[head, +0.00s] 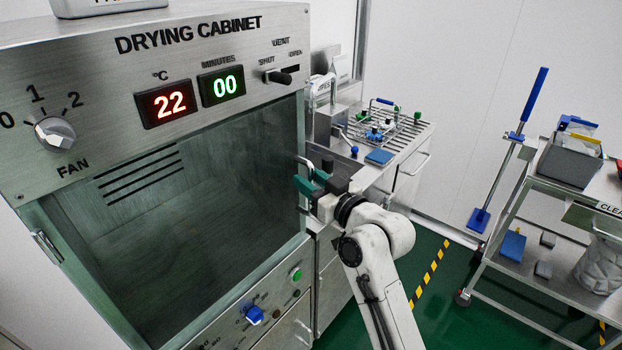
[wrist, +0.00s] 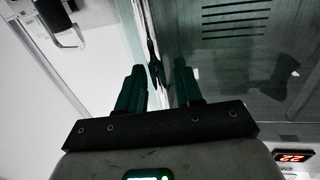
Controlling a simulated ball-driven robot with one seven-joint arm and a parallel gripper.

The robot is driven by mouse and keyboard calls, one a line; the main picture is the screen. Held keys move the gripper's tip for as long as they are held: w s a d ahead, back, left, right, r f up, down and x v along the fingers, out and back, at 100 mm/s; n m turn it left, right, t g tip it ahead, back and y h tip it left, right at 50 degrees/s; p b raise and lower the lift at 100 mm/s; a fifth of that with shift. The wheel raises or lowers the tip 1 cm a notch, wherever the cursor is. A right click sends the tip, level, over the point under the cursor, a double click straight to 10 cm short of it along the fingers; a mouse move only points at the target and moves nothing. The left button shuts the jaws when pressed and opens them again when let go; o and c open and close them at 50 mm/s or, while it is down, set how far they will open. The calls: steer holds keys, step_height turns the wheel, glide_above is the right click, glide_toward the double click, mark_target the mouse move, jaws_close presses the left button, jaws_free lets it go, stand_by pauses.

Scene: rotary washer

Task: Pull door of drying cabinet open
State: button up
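The drying cabinet (head: 155,40) fills the left of the head view. Its glass door (head: 200,190) looks closed, and slotted vents show through or on it. A chrome door handle (head: 303,163) stands at the door's right edge. My gripper (head: 312,184) is at that edge, close to the handle and partly covering it. In the wrist view my gripper (wrist: 160,88) has its two teal fingers apart, with a dark narrow part of the door edge beyond and between them. I cannot tell whether that part is the handle or whether the fingers touch it.
A bench (head: 410,150) with a rack and small blue and green parts stands right of the cabinet, close behind my gripper. A steel trolley (head: 535,210) with a grey bin (head: 570,160) is at the far right. Green floor (head: 440,320) is open between them.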

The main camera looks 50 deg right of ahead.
jaws_close()
stand_by(0.6)
